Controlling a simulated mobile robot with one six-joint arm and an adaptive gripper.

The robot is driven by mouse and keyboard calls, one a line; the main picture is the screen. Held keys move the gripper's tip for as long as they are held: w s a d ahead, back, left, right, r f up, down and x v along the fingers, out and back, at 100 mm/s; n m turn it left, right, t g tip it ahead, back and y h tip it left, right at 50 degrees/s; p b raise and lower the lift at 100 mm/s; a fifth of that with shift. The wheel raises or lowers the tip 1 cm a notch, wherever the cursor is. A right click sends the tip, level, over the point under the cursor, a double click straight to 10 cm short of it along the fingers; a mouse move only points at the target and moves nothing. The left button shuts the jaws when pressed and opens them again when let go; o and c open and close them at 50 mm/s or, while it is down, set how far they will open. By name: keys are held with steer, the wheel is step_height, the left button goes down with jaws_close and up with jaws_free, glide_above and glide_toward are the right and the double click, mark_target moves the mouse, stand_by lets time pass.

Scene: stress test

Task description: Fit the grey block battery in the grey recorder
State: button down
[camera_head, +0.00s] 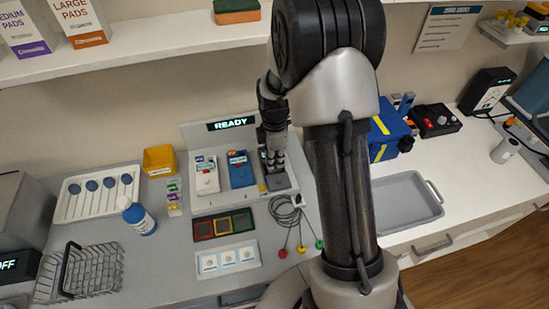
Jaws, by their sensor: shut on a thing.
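The grey recorder (279,183) stands at the right end of a row of three devices, against the pale stand under the lit "READY" sign. My gripper (271,158) points down at the upper part of the recorder and hides much of it. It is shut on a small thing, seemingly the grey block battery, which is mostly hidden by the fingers. I cannot tell whether the battery is inside the recorder or just above it.
A white device (206,178) and a blue device (241,173) stand close on the left. A coiled grey cable (286,211) with coloured ends lies in front. A yellow bin (159,160) is further left. A shelf (150,42) runs above, and a grey tray (404,204) is right.

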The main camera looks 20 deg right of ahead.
steer(key=shift+f+b, duration=0.75)
steer(key=shift+f, duration=0.55)
stand_by(2.2)
steer(key=c, duration=2)
jaws_free()
steer(key=shift+r, duration=0.15)
steer(key=shift+r+p, duration=1.55)
steer(key=shift+r, duration=0.35)
steer(key=shift+o, duration=0.2)
steer(key=o, duration=0.5)
